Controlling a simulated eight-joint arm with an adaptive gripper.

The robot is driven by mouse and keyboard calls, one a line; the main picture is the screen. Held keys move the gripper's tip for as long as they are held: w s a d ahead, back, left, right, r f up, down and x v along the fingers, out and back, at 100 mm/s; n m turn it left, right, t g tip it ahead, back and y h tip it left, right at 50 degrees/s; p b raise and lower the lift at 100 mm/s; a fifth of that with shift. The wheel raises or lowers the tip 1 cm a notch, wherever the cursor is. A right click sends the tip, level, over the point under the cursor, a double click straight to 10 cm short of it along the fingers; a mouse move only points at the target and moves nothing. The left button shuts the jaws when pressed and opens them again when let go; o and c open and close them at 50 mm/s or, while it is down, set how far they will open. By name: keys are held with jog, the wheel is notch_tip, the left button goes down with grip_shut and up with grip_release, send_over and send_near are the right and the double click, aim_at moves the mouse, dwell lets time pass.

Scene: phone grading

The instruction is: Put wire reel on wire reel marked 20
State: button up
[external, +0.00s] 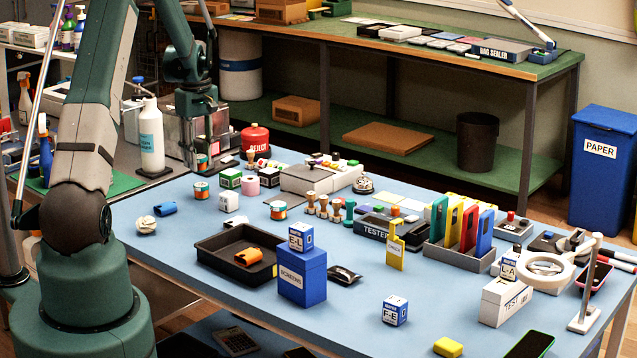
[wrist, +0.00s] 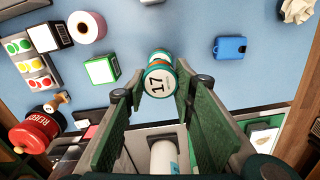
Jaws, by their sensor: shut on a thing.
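My gripper (wrist: 158,92) is shut on a wire reel marked 17 (wrist: 160,82), with its numbered end facing the wrist camera. In the external view my gripper (external: 203,168) holds this reel (external: 202,160) above the blue table. A second wire reel (external: 201,190) stands on the table just below it; the wrist view shows part of it beyond the held reel (wrist: 158,57). The two look apart in the external view. A third wire reel (external: 278,210) stands farther right on the table. I cannot read the numbers on the two standing reels.
A red canister (external: 255,138) stands behind. A black tray (external: 237,250) is nearer the camera. Bare table surrounds the reel below.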

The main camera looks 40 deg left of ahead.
aim_at(199, 156)
jog(key=shift+f, duration=0.2)
jog(key=shift+f, duration=1.85)
jog(key=shift+f+b, duration=0.25)
jog(key=shift+b, duration=0.05)
jog(key=o, duration=0.9)
jog(key=shift+r, duration=0.1)
jog(key=shift+r, duration=0.1)
notch_tip(199, 156, up, 12)
jog(key=shift+r+p, duration=0.1)
jog(key=shift+p, duration=0.4)
